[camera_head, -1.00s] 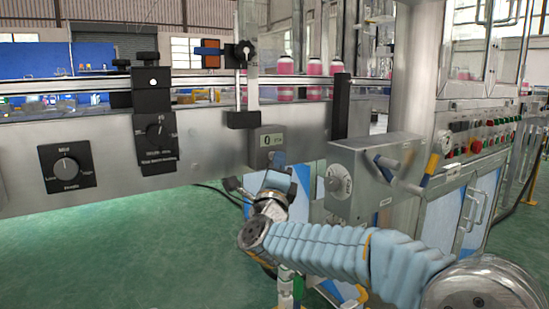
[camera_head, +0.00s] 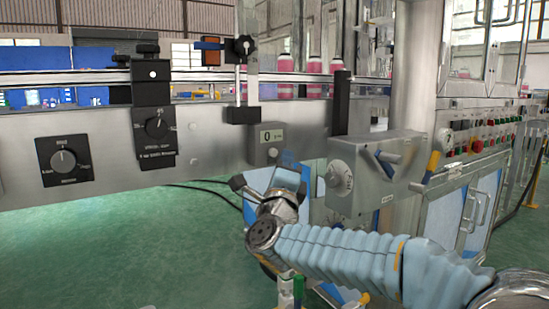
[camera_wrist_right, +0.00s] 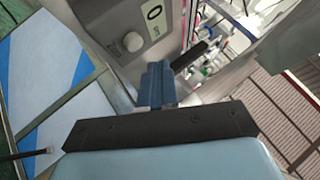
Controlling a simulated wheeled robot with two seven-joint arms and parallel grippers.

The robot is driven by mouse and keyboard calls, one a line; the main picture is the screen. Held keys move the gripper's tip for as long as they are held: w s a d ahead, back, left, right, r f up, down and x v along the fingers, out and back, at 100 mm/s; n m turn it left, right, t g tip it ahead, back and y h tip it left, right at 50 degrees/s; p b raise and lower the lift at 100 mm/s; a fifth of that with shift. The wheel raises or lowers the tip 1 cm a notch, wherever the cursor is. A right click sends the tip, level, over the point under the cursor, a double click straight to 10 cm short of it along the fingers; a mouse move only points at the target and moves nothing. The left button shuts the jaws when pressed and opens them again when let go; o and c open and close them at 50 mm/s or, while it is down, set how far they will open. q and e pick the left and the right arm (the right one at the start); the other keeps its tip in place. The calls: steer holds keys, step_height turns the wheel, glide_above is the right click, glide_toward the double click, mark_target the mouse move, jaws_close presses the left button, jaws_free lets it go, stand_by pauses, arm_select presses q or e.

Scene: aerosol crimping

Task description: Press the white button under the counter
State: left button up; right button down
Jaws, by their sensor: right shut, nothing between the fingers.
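The counter (camera_head: 268,136) is a small grey box on the metal machine side, with a display that reads 0. The white button (camera_head: 272,152) sits just under that display. In the right wrist view the button (camera_wrist_right: 132,41) is round, pale and unobstructed, below the counter's display (camera_wrist_right: 154,13). My right gripper (camera_head: 288,158) is shut and empty, its blue fingertips just right of the button. In the right wrist view the fingertips (camera_wrist_right: 156,68) lie below and right of the button, with a visible gap in the picture. My left gripper is not in view.
A grey box with a round knob (camera_head: 339,178) and a handle stands close right of my right gripper. Black dials (camera_head: 63,161) are on the panel to the left. Pink bottles (camera_head: 314,80) stand on the conveyor above. Green floor (camera_head: 120,255) is open at lower left.

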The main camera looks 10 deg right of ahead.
steer(key=shift+s+d+b, duration=0.3)
steer(key=shift+s, duration=0.6)
steer(key=shift+s+d+b, duration=0.25)
steer(key=shift+s+d, duration=0.05)
steer(key=shift+s, duration=0.55)
